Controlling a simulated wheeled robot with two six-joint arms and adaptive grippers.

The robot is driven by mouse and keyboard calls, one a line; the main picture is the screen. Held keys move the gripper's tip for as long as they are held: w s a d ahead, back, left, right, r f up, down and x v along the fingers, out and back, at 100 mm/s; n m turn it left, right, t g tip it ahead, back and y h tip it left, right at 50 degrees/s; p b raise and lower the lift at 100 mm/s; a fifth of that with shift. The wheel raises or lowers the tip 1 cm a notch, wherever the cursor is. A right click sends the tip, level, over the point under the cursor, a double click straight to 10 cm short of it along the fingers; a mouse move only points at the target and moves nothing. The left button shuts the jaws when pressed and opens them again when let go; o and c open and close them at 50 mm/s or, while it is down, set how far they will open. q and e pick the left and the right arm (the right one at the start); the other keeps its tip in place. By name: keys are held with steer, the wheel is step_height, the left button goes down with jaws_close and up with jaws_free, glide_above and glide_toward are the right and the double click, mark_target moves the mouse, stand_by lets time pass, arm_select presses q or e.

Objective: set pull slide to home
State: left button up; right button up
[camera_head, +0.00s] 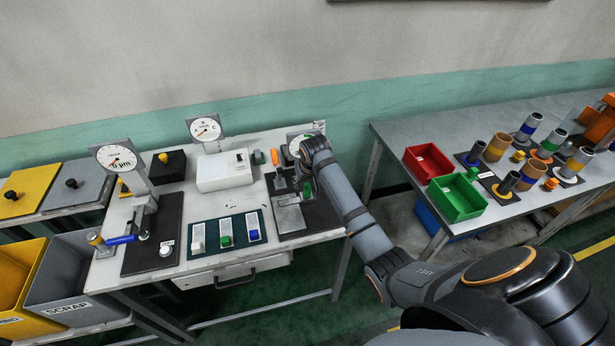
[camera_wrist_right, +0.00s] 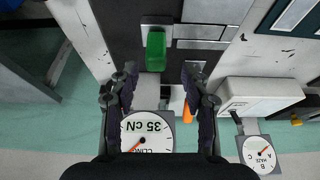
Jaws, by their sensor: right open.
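The pull fixture stands on a dark base plate (camera_head: 310,222) at the right end of the white bench, partly hidden by my right arm. In the right wrist view a green block (camera_wrist_right: 155,52), likely the pull slide's grip, sits on a light metal piece on the dark plate. I see no contact. In the head view the right gripper (camera_head: 302,182) is over the fixture. My left gripper is out of view.
A white box (camera_head: 224,170) and a dark mat (camera_head: 214,244) with colored blocks lie left of the fixture. A gauge stand (camera_head: 143,190) is further left. Red (camera_head: 428,160) and green bins (camera_head: 457,200) stand on the right table. Orange pieces lie near the fixture.

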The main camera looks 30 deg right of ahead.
steer(key=v, duration=0.7)
steer(key=shift+s+r, duration=0.25)
steer(key=shift+a, duration=0.1)
steer(key=s+a+f+n, duration=0.1)
steer(key=s+a+f, duration=0.15)
steer(key=s, duration=0.65)
steer(key=s+a+f+n, duration=0.1)
steer(key=s+f, duration=0.2)
steer(key=s, duration=0.5)
steer(key=s+a+f+n, duration=0.2)
steer(key=s, duration=0.7)
step_height(320, 180, down, 28)
steer(key=s+d+g+b, duration=0.2)
steer(key=d, duration=0.1)
steer(key=s+f+m+g+b, duration=0.1)
steer(key=s+f, duration=1.7)
steer(key=shift+s+d, duration=0.3)
steer(key=shift+d, duration=0.15)
